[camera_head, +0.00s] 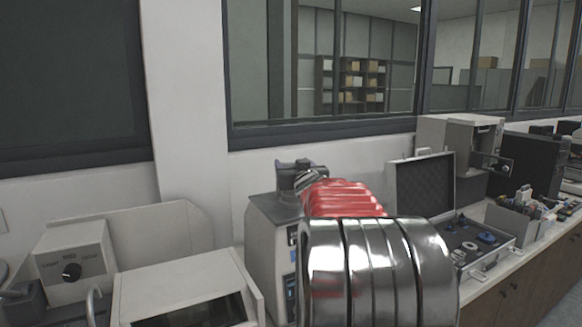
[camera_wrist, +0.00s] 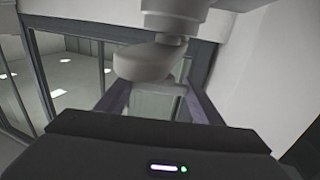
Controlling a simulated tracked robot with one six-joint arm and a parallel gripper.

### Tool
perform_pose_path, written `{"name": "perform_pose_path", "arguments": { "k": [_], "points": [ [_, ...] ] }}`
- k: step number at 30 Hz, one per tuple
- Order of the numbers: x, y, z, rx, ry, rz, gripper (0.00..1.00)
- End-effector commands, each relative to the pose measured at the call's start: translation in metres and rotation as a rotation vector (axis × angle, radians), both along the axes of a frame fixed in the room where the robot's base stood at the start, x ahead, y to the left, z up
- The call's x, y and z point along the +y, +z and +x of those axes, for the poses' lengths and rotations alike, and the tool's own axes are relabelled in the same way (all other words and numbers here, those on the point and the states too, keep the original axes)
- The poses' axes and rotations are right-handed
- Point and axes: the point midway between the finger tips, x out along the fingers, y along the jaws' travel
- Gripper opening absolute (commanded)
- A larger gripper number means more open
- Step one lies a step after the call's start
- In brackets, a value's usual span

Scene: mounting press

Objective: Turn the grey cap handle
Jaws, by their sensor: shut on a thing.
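The grey cap handle (camera_wrist: 145,62) fills the upper middle of the wrist view as a pale, rounded bar below a thicker round part (camera_wrist: 175,16). My gripper (camera_wrist: 155,88) has its two dark fingers on either side of the handle and is shut on it. The fingertips are partly hidden behind the handle. In the head view the mounting press (camera_head: 268,245) stands on the bench, a pale box with a dark top and small displays on its front. Dark parts show above its top; I cannot tell there which is gripper and which is cap. My arm hides the press's right side.
A pale machine with a black knob (camera_head: 72,270) and a low pale box (camera_head: 185,290) stand left of the press. An open case (camera_head: 425,185) with small parts lies to the right, with a box-shaped machine (camera_head: 450,145) behind it. Wall and window are close behind.

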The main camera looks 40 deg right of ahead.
Motion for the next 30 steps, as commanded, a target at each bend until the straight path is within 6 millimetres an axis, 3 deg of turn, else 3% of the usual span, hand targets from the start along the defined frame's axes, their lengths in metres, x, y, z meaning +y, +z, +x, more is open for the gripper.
{"name": "perform_pose_path", "arguments": {
  "k": [4,30],
  "points": [
    [0.0015,0.0069,0.0010,-0.010,0.033,-0.009,0.39],
    [0.0038,0.0055,0.0008,-0.001,0.218,-0.002,0.39]
  ]
}}
